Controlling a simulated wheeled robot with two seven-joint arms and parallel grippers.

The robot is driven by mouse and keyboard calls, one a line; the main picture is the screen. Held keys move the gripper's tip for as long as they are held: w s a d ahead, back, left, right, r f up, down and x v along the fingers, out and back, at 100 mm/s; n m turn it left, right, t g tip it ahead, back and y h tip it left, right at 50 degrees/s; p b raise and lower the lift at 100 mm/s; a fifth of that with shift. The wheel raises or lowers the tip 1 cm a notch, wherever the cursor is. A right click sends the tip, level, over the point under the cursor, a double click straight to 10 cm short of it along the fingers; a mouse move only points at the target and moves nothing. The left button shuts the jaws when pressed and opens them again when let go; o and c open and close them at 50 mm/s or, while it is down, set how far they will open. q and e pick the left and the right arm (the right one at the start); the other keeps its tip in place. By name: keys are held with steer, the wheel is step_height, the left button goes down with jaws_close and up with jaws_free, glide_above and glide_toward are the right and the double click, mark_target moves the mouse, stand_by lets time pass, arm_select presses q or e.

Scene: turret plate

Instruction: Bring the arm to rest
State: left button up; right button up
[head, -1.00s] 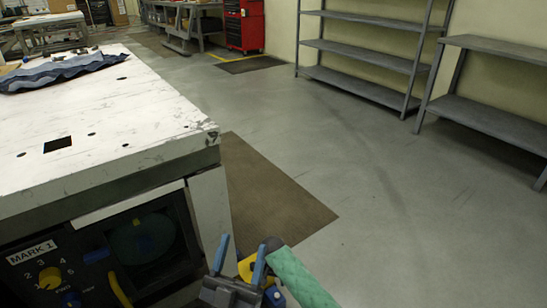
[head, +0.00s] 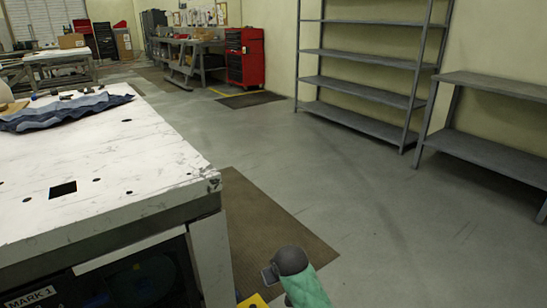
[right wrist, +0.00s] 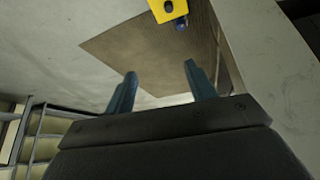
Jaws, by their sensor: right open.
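My right arm shows at the bottom of the head view as a green sleeve (head: 306,290) with a dark joint; its fingers are out of that picture. In the right wrist view my right gripper (right wrist: 160,68) has two blue fingers wide apart with nothing between them. Beyond the fingers are the floor and a brown mat (right wrist: 150,50). My left gripper is in neither current view.
A worn white table (head: 100,165) fills the left, with a crumpled blue cloth (head: 65,112) on it. A brown mat (head: 265,225) lies beside it. Grey shelving (head: 365,88) and a low bench (head: 490,133) stand at right. The middle floor is clear.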

steer(key=s+d+r+m+p, duration=0.1)
steer(key=s+d+r+p, duration=0.35)
steer(key=s, duration=0.35)
steer(key=s+d+r+p, duration=0.35)
steer(key=s+r, duration=0.25)
steer(key=s, duration=0.2)
arm_select(q)
steer(key=s+a+r+g+p, duration=0.2)
steer(key=s+r+g+p, duration=0.1)
steer(key=s, duration=0.4)
steer(key=s+a+r+g+y+p, duration=0.1)
steer(key=s+a+r+g+p, duration=0.1)
steer(key=s+r+p, duration=0.4)
steer(key=shift+s+a+r+n+g+y+p, duration=0.35)
steer(key=shift+a+r, duration=0.4)
steer(key=shift+r, duration=0.35)
arm_select(e)
steer(key=s+d+m+g, duration=0.1)
steer(key=s+d, duration=0.1)
steer(key=s, duration=0.9)
steer(key=s+d+f+g, duration=0.1)
steer(key=s+d+g, duration=0.1)
steer(key=s, duration=0.9)
steer(key=shift+s+d+f+m, duration=0.15)
steer(key=shift+s+d+m, duration=0.1)
steer(key=shift+d+m, duration=0.2)
